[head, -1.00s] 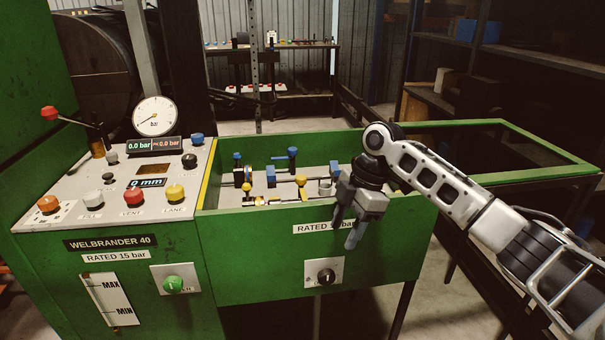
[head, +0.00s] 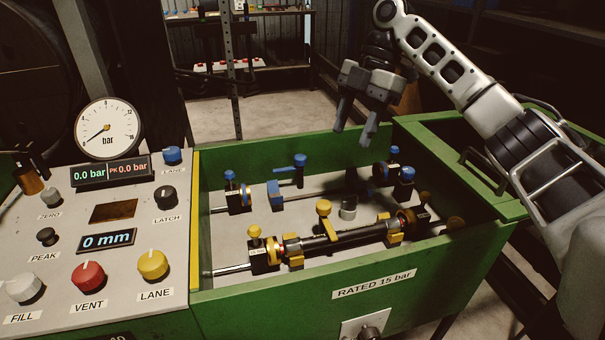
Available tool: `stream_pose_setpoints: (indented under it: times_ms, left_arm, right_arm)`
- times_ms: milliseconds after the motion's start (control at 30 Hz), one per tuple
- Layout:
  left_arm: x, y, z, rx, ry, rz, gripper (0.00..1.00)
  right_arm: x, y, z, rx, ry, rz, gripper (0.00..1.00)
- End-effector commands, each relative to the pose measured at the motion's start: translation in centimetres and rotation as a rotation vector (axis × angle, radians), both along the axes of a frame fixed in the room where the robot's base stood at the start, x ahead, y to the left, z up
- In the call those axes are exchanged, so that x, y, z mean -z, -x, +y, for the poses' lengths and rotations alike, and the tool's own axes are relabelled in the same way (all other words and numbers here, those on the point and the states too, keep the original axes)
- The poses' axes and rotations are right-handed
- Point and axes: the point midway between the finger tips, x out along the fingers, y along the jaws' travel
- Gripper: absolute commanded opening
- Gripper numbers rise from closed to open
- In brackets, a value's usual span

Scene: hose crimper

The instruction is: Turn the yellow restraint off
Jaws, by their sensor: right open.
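The yellow restraint (head: 324,220) appears to be the yellow-handled piece standing over the middle of the black hose (head: 345,238) in the yellow lane, its handle upright. Yellow blocks and a yellow-knobbed end fitting (head: 262,250) sit along the same lane. My right gripper (head: 355,132) points down with fingers apart and empty. In the picture it lies above and behind the restraint, against the trough's back wall, touching nothing that I can see. My left gripper is out of view.
The green trough (head: 400,282) surrounds both lanes. Blue-handled fittings (head: 300,165) stand in the back lane. A small grey cylinder (head: 348,207) stands between the lanes. At left, the control panel carries a yellow LANE knob (head: 152,264), a red VENT knob (head: 88,275) and a gauge (head: 108,128) near zero.

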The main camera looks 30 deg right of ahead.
Motion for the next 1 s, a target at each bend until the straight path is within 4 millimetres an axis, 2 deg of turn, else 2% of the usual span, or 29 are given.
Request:
stream_pose_setpoints:
  times_ms: [167,400,800,1000]
  left_arm:
    - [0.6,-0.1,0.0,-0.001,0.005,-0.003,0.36]
    - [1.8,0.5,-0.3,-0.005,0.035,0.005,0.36]
    - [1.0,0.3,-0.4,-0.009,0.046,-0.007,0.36]
    - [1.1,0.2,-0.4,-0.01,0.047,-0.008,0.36]
  right_arm:
    - [1.2,0.2,0.3,-0.006,-0.002,0.004,0.5]
    - [5.7,0.6,2.1,-0.006,-0.002,0.004,0.5]
    - [12.6,1.1,5.1,-0.003,-0.002,0.003,0.5]
    - [14.2,1.2,5.8,-0.003,-0.002,0.002,0.5]
